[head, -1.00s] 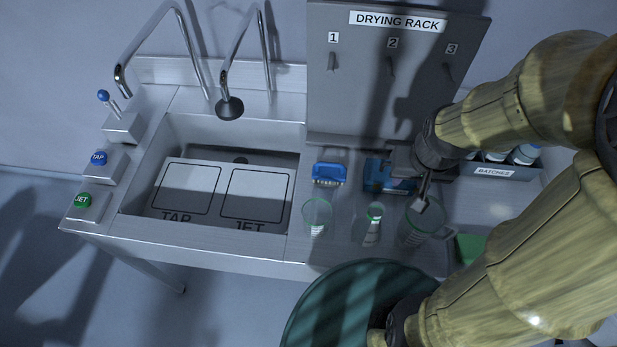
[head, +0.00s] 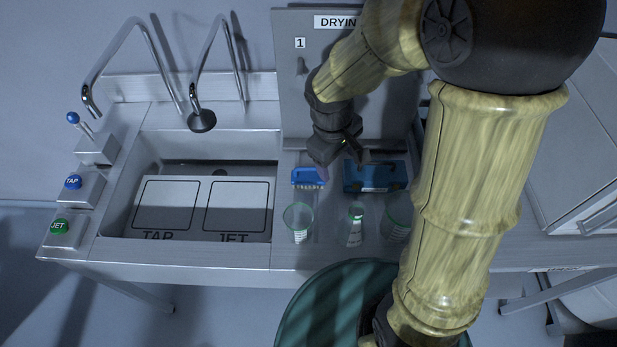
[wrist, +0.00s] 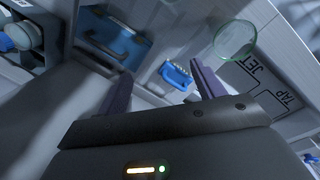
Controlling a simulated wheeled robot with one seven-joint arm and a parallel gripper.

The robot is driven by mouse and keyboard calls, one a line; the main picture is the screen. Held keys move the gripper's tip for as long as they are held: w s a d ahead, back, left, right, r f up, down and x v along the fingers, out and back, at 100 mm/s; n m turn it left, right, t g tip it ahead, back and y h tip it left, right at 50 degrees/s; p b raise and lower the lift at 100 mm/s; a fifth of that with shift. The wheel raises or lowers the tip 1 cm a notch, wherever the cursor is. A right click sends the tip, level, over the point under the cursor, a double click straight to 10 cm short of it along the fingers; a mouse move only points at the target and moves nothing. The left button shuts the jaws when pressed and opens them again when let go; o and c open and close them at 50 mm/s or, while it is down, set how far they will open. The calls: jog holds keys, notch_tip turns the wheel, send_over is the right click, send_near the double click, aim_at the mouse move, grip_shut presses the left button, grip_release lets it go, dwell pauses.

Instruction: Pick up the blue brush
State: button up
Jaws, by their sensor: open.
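The blue brush (head: 308,177) lies on the steel counter just right of the sink, its pale bristles toward the front. It also shows in the wrist view (wrist: 176,73), between the lines of my two fingers and nearer the right one. My gripper (head: 342,161) is open and empty, above the counter and a little right of the brush in the head view. The fingers look apart from the brush; how high they are above it I cannot tell.
A blue case (head: 375,177) lies right of the brush, close by my gripper. The drying rack (head: 292,75) rises behind; the sink (head: 128,190) is left.

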jog(key=w+a+n+t+h, duration=0.1)
jog(key=w+a+n+h, duration=0.2)
jog(key=a+n, duration=0.5)
jog(key=w+a, duration=0.1)
jog(key=a, duration=0.2)
jog(key=shift+w+a+f+n, duration=0.2)
jog(key=shift+w+a+n, duration=0.05)
jog(key=shift+w+n, duration=0.1)
jog(key=p, duration=0.2)
send_over(317, 176)
jog(key=a, duration=0.3)
jog(key=f, duration=0.7)
jog(key=s+f, duration=0.1)
jog(key=f, duration=0.3)
jog(key=shift+f, duration=0.1)
jog(key=shift+d+f, duration=0.35)
jog(key=shift+f, duration=0.05)
jog(key=p+x, duration=0.1)
jog(key=x, duration=0.3)
jog(key=shift+f, duration=0.1)
